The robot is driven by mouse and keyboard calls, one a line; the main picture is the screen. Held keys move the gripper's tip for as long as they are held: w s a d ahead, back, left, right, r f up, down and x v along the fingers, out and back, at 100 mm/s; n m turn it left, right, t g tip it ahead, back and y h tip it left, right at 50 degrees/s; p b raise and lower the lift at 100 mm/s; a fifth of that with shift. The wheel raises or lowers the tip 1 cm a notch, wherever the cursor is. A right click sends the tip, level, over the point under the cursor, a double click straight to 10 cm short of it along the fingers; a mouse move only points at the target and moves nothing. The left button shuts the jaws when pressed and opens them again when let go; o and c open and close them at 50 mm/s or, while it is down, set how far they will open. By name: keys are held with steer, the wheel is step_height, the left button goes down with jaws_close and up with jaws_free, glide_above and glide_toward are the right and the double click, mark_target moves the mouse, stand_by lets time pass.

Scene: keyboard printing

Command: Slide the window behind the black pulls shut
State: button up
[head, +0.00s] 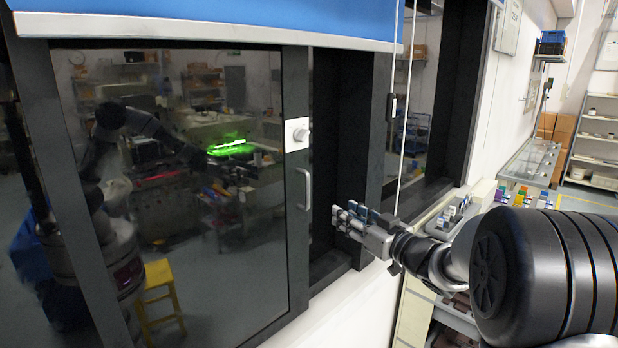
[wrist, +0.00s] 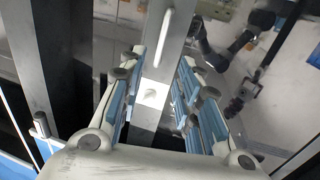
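A large dark glass window (head: 200,210) in a black frame fills the left of the head view. A dark recess lies right of this stile. A small black pull (head: 391,107) is on the dark post further right. My gripper (head: 343,215) is in front of the recess, right of the pale handle. In the wrist view, its fingers (wrist: 158,75) are spread and empty, with the stile, handle (wrist: 168,33) and fitting (wrist: 152,93) seen beyond them. Contact is not visible.
A blue panel (head: 210,20) runs above the window. A thin white cord (head: 405,110) hangs near the post. A white-topped bench (head: 480,190) with small items stands to the right. A shelf rack (head: 598,130) is at the far right. The glass reflects the room.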

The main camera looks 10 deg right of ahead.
mark_target(307, 204)
steer(key=p+x, duration=0.3)
steer(key=x, duration=1.4)
steer(key=shift+s+a+p, duration=0.1)
steer(key=shift+a+p, duration=0.1)
steer(key=shift+p, duration=0.15)
jaws_close()
